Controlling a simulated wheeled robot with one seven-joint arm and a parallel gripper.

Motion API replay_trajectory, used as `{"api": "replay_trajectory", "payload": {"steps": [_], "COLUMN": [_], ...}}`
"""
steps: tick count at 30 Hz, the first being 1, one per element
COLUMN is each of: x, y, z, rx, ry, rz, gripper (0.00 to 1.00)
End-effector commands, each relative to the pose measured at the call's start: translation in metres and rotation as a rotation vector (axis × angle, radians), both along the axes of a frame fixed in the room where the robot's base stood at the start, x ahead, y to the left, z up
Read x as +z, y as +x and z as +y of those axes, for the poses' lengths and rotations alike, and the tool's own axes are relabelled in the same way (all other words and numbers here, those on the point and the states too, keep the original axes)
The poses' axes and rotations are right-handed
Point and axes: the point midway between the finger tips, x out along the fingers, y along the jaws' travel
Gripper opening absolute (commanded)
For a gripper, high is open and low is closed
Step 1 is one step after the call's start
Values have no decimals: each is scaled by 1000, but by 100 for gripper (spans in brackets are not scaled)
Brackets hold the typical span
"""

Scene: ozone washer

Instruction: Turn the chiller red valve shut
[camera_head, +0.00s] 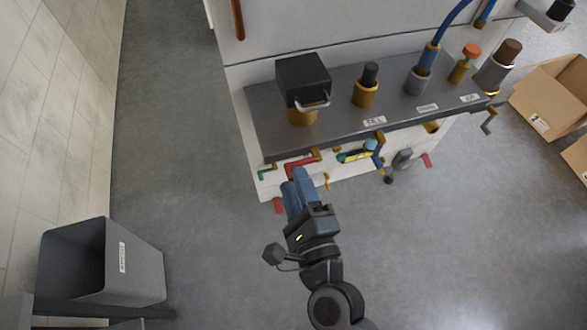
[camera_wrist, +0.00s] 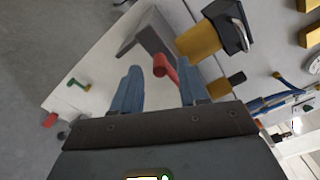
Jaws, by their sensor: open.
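The red valve handle (camera_head: 302,162) is an L-shaped lever on the front of the white machine, just under the grey shelf's edge. In the wrist view the red handle (camera_wrist: 168,72) stands between and just beyond my two blue fingertips. My gripper (camera_head: 298,180) is open and points at the machine front, its fingers close below the red handle. In the wrist view my gripper (camera_wrist: 158,88) has a finger on each side of the handle's line. I cannot tell whether either finger touches it. The head view hides part of the handle's lower end behind the fingers.
The grey shelf (camera_head: 340,128) juts out above, carrying a black box (camera_head: 302,80). A grey bin (camera_head: 105,265) stands lower left. Floor around my arm is clear.

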Motion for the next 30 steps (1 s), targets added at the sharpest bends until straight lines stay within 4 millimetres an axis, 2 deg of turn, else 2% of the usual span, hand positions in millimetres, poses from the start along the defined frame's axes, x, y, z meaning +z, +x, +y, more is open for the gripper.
{"api": "replay_trajectory", "payload": {"steps": [1,6,18,30], "x": [3,1,0,0], "y": [8,24,30,30], "z": [1,7,8,8], "rx": [-2,-1,0,0], "ry": [-1,-1,-2,-2], "rz": [-2,0,1,1], "gripper": [43,43,42,4]}}
